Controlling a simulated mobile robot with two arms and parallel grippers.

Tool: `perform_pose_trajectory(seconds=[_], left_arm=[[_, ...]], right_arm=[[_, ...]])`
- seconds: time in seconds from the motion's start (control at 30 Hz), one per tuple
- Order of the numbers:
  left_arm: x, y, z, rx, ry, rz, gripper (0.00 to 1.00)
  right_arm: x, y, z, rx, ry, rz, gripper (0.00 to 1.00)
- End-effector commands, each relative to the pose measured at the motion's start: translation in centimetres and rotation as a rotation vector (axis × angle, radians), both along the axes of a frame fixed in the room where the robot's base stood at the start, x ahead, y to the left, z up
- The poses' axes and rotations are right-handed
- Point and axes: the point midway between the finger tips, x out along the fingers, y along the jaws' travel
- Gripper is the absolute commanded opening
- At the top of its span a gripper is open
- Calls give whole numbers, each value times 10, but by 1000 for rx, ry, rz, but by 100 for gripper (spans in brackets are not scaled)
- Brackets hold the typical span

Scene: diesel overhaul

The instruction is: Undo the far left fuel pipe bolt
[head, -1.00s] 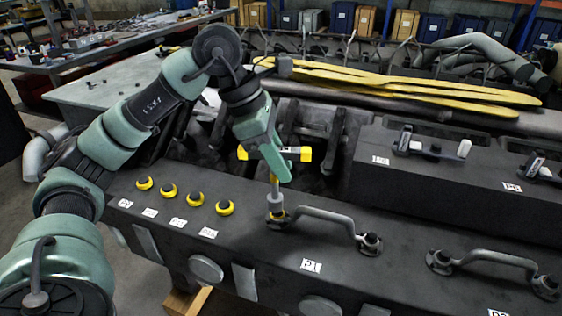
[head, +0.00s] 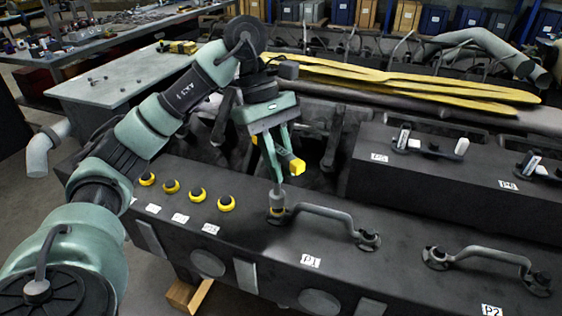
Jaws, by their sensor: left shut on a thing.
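My left gripper (head: 276,172) is shut on a yellow-handled T-shaped socket wrench (head: 278,198). The wrench stands upright, with its socket over the bolt at the left end of the P1 fuel pipe (head: 325,212). The socket hides most of that bolt, so I cannot tell whether it is loose. One end of the yellow handle shows to the right of the fingers. The pipe's right-end bolt (head: 369,239) is in plain view. My right gripper is not in view.
Several yellow-ringed round fittings (head: 197,195) sit left of the wrench on the dark engine block. A second pipe (head: 490,258), by the P2 label, lies to the right. A raised block (head: 440,185) is behind it. A grey table (head: 130,75) stands at the back left.

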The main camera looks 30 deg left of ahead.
Motion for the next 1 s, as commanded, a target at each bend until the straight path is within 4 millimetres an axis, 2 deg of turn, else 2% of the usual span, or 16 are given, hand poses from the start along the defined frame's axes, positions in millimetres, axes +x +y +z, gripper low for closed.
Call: perform_pose_trajectory(seconds=[0.47,0.83,1.0], left_arm=[[0,-2,1,-1,-2,4,0],[0,-1,-16,-1,-2,5,0],[0,-1,-16,0,-3,65,0]], right_arm=[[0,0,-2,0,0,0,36],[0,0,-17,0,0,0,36],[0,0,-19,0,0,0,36]])
